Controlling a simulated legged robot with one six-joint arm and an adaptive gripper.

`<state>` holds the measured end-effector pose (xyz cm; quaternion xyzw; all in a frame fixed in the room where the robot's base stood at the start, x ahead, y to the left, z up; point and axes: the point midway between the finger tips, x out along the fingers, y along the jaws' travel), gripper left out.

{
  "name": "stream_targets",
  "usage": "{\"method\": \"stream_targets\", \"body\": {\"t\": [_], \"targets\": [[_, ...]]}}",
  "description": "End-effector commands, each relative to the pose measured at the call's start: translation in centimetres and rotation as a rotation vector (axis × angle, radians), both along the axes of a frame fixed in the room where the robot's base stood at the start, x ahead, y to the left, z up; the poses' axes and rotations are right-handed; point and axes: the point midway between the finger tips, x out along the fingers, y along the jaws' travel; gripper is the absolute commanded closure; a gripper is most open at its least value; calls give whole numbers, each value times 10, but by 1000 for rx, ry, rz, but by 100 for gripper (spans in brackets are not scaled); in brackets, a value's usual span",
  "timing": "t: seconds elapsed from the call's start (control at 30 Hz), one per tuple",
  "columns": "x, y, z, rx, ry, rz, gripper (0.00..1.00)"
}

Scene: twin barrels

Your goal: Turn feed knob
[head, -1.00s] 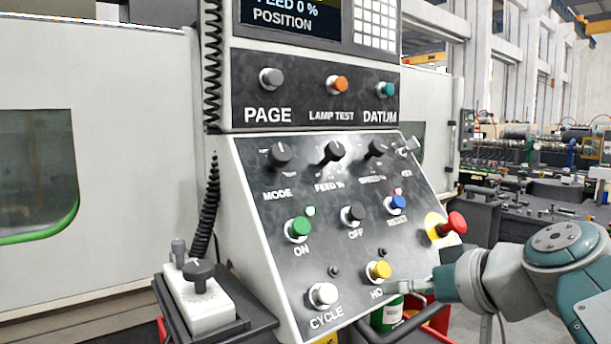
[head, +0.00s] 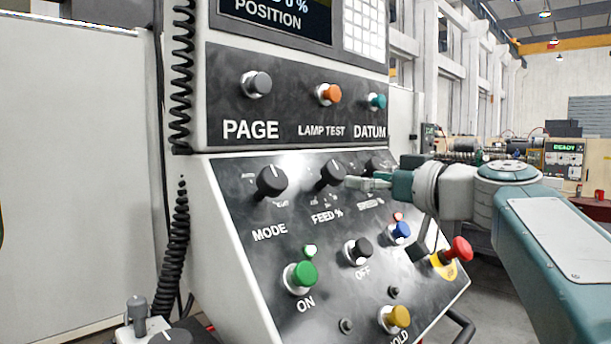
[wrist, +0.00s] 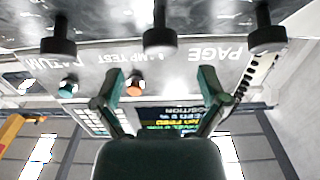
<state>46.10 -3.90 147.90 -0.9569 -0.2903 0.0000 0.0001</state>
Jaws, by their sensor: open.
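The feed knob (head: 332,173) is a black rotary knob on the sloped control panel, above the label FEED %. It also shows in the wrist view (wrist: 160,38), in the middle of the three knobs. My gripper (head: 358,182) is just right of the feed knob in the head view, in front of the speed knob (head: 377,164), which it partly covers. In the wrist view my gripper (wrist: 160,75) has its two fingers spread wide, with nothing between them. The feed knob lies beyond the gap between the fingertips; contact cannot be told from the head view.
The mode knob (head: 271,181) is left of the feed knob. Green (head: 302,275), black (head: 358,250) and blue (head: 401,232) buttons sit below, with a red emergency stop (head: 458,249) at right. Above are the PAGE button (head: 258,84) and a display. Free air lies before the panel.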

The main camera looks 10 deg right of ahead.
Motion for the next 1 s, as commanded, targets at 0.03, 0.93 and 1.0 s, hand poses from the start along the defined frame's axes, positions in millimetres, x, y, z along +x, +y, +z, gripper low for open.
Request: {"method": "stream_targets", "body": {"t": [0.03,0.93,1.0], "targets": [[8,7,0,0,0,6,7],[55,39,0,-2,1,0,89],[55,39,0,-2,1,0,89]]}}
